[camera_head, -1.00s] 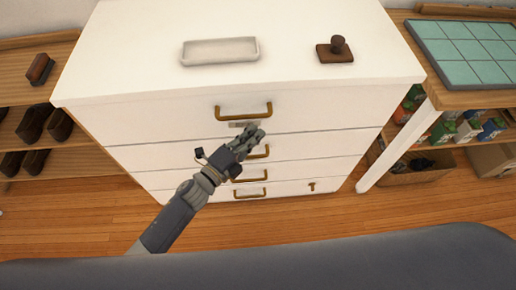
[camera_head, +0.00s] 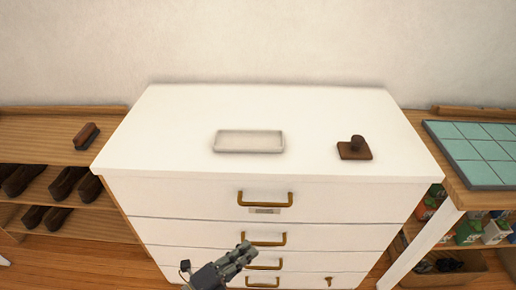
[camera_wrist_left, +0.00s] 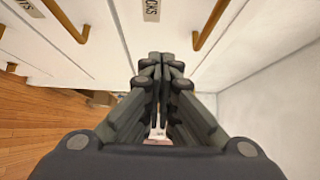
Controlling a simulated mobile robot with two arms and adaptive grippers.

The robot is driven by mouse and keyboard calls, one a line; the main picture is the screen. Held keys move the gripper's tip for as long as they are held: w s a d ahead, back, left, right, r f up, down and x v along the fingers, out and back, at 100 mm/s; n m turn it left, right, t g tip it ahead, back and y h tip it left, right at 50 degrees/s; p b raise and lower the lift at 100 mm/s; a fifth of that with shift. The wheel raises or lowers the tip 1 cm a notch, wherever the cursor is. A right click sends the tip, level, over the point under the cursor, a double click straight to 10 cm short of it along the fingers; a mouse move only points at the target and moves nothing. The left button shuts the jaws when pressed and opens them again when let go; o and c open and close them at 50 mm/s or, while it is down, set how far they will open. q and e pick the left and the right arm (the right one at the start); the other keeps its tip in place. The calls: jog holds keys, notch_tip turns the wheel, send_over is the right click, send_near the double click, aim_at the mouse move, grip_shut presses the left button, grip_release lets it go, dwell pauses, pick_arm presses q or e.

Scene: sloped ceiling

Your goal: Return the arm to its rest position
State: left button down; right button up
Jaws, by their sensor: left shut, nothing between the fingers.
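My left gripper (camera_head: 243,252) is low in the head view, in front of the white chest of drawers (camera_head: 170,194). Its fingers are closed together with nothing between them, and they also show shut in the left wrist view (camera_wrist_left: 158,62). The fingertips appear over the front of the second drawer, near its brass handle (camera_head: 264,239); whether they touch it I cannot tell. The drawers all look shut. Most of my left arm is below the picture's edge. My right gripper is not in view.
On the chest top are a white tray (camera_head: 249,151) and a brown stamp-like object (camera_head: 355,149). A shoe shelf (camera_head: 40,156) with a brush (camera_head: 87,136) stands at left. A tiled-top table (camera_head: 475,160) stands at right. A key (camera_head: 328,281) shows on a low drawer.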

pick_arm(q)
jog(key=s+a+f+n+g+y, duration=0.1)
jog(key=s+a+f+n+y, duration=0.2)
jog(key=f, duration=0.5)
jog(key=a+f+n+g+y+p, duration=0.1)
jog(key=a+f+n+y, duration=0.2)
jog(key=a+f+n, duration=0.45)
jog(key=s+a+f+n+g+y, duration=0.1)
jog(key=s+a+f+n+y, duration=0.15)
jog(key=f, duration=0.65)
jog(key=s+a+f+n+g+y, duration=0.1)
jog(key=s+a+f+n+g, duration=0.1)
jog(key=s, duration=0.8)
jog(key=s+a+f+n+g+y, duration=0.2)
jog(key=s+f+n+g, duration=0.2)
jog(key=s+f, duration=0.5)
jog(key=s+a+f+n+g+y, duration=0.1)
jog(key=s+f+n, duration=0.4)
jog(key=s, duration=0.6)
jog(key=shift+a+f+n+g+p, duration=0.3)
jog(key=shift+a+f+g+p, duration=0.1)
jog(key=shift+f+g, duration=0.4)
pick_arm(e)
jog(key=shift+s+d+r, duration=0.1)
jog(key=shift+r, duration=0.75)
pick_arm(q)
jog(key=shift+r, duration=0.1)
